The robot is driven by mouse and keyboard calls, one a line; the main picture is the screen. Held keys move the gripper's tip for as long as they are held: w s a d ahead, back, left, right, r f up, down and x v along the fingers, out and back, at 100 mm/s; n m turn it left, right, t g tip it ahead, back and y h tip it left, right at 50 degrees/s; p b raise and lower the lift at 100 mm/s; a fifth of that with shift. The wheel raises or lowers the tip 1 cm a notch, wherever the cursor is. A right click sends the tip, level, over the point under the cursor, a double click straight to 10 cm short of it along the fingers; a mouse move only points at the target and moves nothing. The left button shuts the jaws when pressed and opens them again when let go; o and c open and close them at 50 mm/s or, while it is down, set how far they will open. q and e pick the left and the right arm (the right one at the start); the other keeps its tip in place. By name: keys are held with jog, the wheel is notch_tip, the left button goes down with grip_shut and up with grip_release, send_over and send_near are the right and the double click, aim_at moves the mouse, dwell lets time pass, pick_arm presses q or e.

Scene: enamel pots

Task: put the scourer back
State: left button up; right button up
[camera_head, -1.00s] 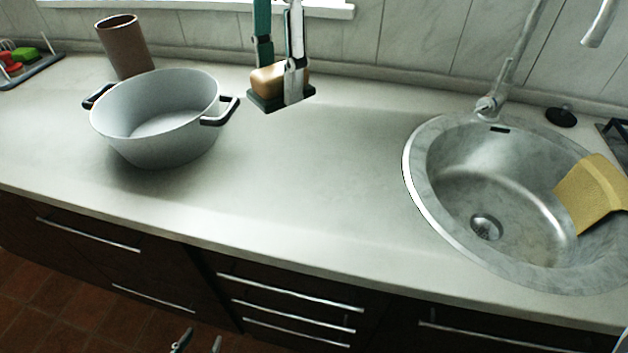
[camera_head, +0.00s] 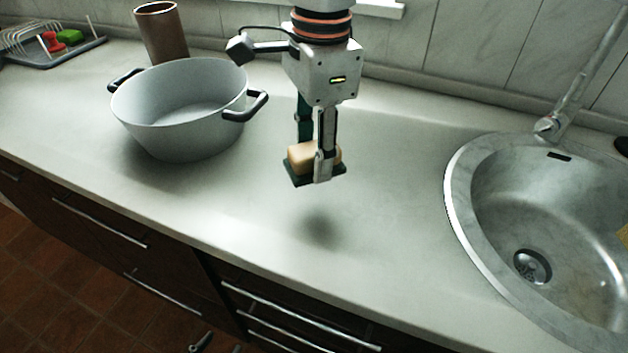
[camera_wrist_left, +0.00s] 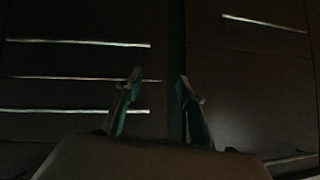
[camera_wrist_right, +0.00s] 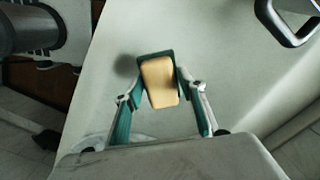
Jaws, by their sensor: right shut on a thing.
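The scourer (camera_head: 300,157) is a tan sponge block with a dark green pad on its underside. My right gripper (camera_head: 313,165) is shut on it, pointing down, and holds it above the worktop to the right of the grey pot. A shadow lies on the worktop below it. The right wrist view shows the scourer (camera_wrist_right: 160,82) between the two fingers (camera_wrist_right: 159,88). My left gripper (camera_wrist_left: 160,77) is open and empty in front of the dark drawer fronts, below the worktop. Only its fingertips (camera_head: 216,344) show at the bottom edge of the head view.
The grey two-handled pot (camera_head: 180,120) stands on the left, with a brown cylinder (camera_head: 161,34) behind it. A rack tray (camera_head: 60,55) holding red and green items is at the far left. A round metal sink (camera_head: 470,190) is on the right. The worktop between pot and sink is clear.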

jog(key=shift+f, duration=0.65)
jog(key=b, duration=0.1)
send_over(313, 199)
notch_tip(313, 199, down, 5)
jog(key=shift+d+r, duration=0.1)
jog(key=shift+r, duration=0.05)
jog(key=shift+f, duration=0.55)
jog(key=shift+r, duration=0.15)
jog(key=o, duration=1)
jog(key=shift+c, duration=0.2)
pick_arm(q)
jog(key=shift+w+d, duration=0.1)
jog(key=shift+d, duration=0.05)
jog(key=shift+f, duration=0.1)
